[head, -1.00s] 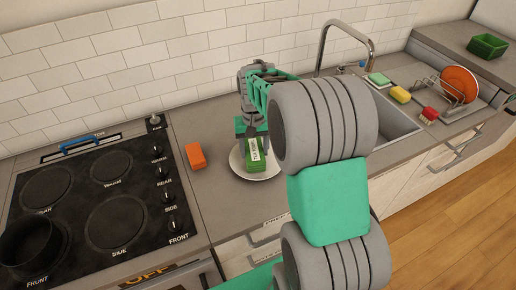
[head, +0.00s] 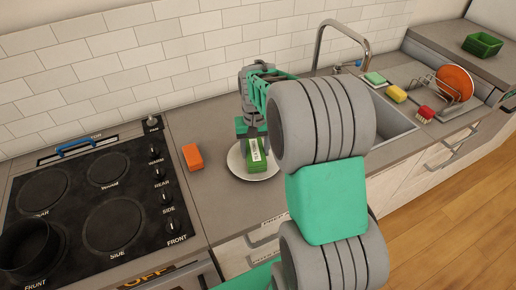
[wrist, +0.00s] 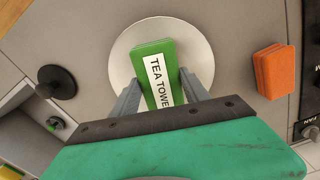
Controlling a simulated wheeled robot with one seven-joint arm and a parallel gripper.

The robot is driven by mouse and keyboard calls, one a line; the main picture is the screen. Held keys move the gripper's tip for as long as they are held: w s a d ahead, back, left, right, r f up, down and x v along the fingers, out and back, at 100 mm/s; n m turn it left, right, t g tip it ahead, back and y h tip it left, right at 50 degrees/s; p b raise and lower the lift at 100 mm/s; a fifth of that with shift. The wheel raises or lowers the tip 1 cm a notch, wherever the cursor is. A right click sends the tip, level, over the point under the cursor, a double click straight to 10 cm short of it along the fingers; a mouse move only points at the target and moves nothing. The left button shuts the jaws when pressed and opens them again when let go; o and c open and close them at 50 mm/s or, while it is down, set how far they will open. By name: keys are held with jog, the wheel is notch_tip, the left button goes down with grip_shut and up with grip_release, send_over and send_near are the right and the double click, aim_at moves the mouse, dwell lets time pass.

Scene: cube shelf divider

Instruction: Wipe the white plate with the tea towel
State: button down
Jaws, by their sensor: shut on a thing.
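The white plate (head: 236,163) lies on the counter between the stove and the sink. It also shows in the wrist view (wrist: 125,50). The tea towel (head: 257,160) is a green block with a white label reading "TEA TOWE" in the wrist view (wrist: 165,47). It is over the plate and looks to be on its surface. My gripper (wrist: 160,97) is shut on the tea towel, one finger on each side. In the head view my gripper (head: 251,137) comes down from above the plate and partly hides it.
An orange sponge (head: 193,157) lies left of the plate, near the stove (head: 100,200) with a dark pot (head: 30,245).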

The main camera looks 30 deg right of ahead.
jog(key=shift+w+a+r, duration=0.1)
jog(key=shift+w+a, duration=0.1)
jog(key=shift+a, duration=0.35)
jog(key=shift+s+d, duration=0.15)
jog(key=shift+d, duration=0.4)
jog(key=shift+s+d, duration=0.15)
jog(key=shift+d, duration=0.4)
jog(key=shift+a, duration=0.1)
jog(key=shift+w+a, duration=0.15)
jog(key=shift+a, duration=0.35)
jog(key=shift+w+a, duration=0.15)
jog(key=shift+a, duration=0.35)
